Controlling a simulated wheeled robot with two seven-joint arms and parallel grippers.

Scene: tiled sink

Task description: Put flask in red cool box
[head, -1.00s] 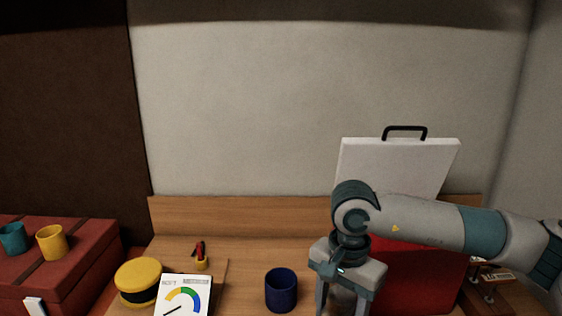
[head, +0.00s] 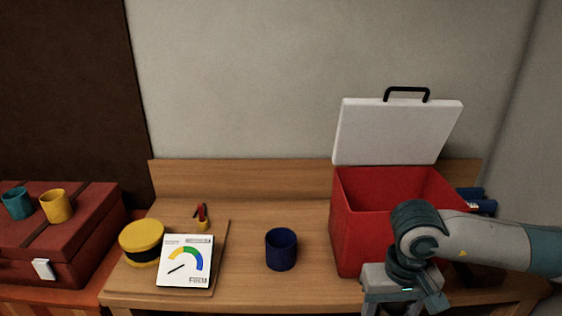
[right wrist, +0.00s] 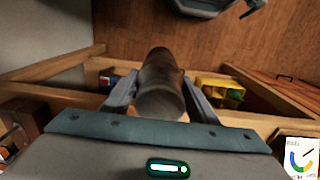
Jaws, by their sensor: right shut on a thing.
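The red cool box (head: 360,225) stands on the right of the wooden table in the head view. Its white lid (head: 395,132) with a black handle is raised, and the box is open on top. My right gripper (right wrist: 160,92) is shut on the flask (right wrist: 160,70), a dark brownish cylinder between its two fingers in the right wrist view. In the head view my right arm crosses in front of the box's right side, with the gripper low at the bottom edge; the flask is hidden there. My left gripper is not in view.
A dark blue cup (head: 281,250) stands left of the box. Further left are a gauge card (head: 184,262), a yellow-lidded round container (head: 142,240) and a small yellow holder (head: 203,222). Blue items (head: 475,195) lie right of the box. A red chest (head: 60,238) carries two cups.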

